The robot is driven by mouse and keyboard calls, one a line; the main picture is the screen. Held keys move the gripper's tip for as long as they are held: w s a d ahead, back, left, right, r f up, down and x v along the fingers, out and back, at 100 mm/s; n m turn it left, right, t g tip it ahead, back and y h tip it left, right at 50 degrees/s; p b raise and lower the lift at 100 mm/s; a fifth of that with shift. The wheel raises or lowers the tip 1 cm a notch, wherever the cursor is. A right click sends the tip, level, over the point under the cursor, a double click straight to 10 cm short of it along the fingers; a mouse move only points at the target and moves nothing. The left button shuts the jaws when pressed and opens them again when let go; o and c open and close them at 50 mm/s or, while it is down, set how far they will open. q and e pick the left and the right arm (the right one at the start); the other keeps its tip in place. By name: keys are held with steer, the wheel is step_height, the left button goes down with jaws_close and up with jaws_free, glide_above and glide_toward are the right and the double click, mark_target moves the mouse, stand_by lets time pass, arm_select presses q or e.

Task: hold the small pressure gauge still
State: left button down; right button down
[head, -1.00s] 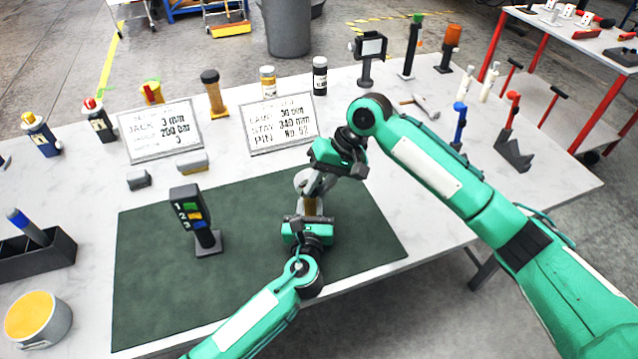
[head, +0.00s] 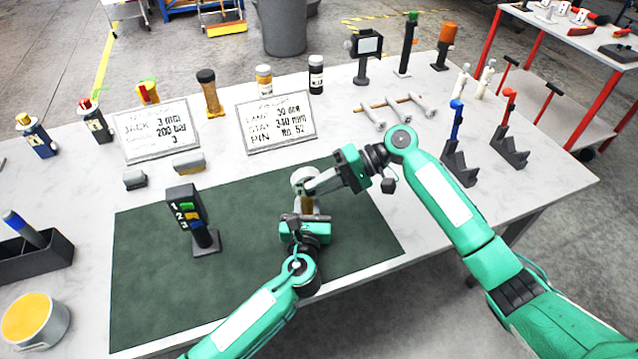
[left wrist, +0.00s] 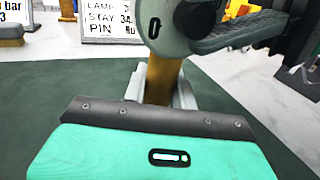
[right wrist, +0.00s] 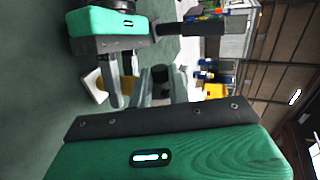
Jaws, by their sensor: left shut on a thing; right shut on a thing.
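The small pressure gauge (head: 302,176) has a pale round head on a brass-coloured stem (head: 306,204). It looks upright over the dark green mat (head: 150,300). My left gripper (head: 305,214) is shut on the stem from the near side; the stem shows between its grey fingers in the left wrist view (left wrist: 160,82). My right gripper (head: 311,187) comes in from the right and is shut at the gauge head, its fingers partly covering it. In the right wrist view its grey fingers (right wrist: 162,88) close around a dark part. The dial face is not readable.
A numbered block on a stand (head: 188,210) stands on the mat to the left. Two lettered signs (head: 157,131) (head: 277,122) stand behind it. Several bolts (head: 395,107) lie behind my right arm. Blue and red clamps (head: 457,140) stand at the right.

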steer(key=shift+d+f+g+y, duration=0.1)
steer(key=shift+f+g+y, duration=0.15)
steer(key=shift+y, duration=0.85)
steer(key=shift+f+g+y, duration=0.25)
steer(key=shift+y, duration=0.85)
steer(key=c, duration=1.3)
jaws_free()
steer(key=v, duration=1.2)
steer(key=shift+f, duration=0.15)
arm_select(q)
steer(key=c, duration=1)
jaws_free()
steer(key=shift+c, duration=0.2)
steer(key=shift+s, duration=0.1)
